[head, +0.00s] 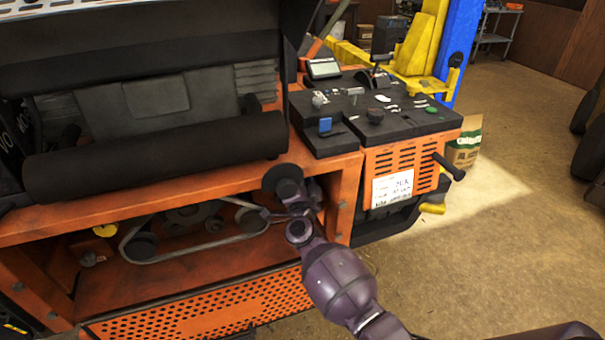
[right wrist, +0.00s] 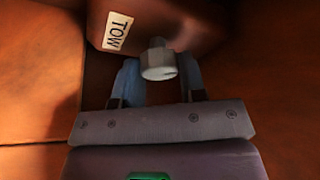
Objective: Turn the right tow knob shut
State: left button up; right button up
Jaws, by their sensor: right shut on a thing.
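The tow knob (right wrist: 158,60) is a small light-grey knob in the right wrist view, below a white label (right wrist: 117,31) reading TOW. The knob sits on a reddish-brown housing (right wrist: 180,22). My right gripper (right wrist: 160,80) has its two bluish fingers on either side of the knob and is shut on it. In the head view my right arm reaches from the lower right into the mower's open orange bay, with the right gripper (head: 274,215) inside it. I cannot make out the knob there. My left gripper is not in view.
The bay's orange frame (head: 344,205) stands close to my right arm. A belt (head: 195,250) runs around pulleys inside. The control panel (head: 390,112) and a slotted orange panel (head: 405,165) are above and to the right.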

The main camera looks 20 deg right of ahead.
pick_arm(q)
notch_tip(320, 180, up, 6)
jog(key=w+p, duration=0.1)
jog(key=p, duration=0.3)
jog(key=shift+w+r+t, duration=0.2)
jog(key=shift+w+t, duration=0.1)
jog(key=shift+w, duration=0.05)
pick_arm(e)
jog(key=shift+m+g+h, duration=0.15)
jog(key=shift+m+g, duration=0.5)
jog(key=shift+m, duration=1.1)
jog(key=shift+m+g+h, duration=0.15)
jog(key=shift+m+g, duration=0.5)
jog(key=shift+m, duration=1.1)
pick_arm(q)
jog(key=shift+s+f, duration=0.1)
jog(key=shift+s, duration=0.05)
pick_arm(e)
jog(key=o, duration=0.8)
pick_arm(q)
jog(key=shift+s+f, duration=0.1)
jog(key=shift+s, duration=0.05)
pick_arm(e)
jog(key=shift+o, duration=0.4)
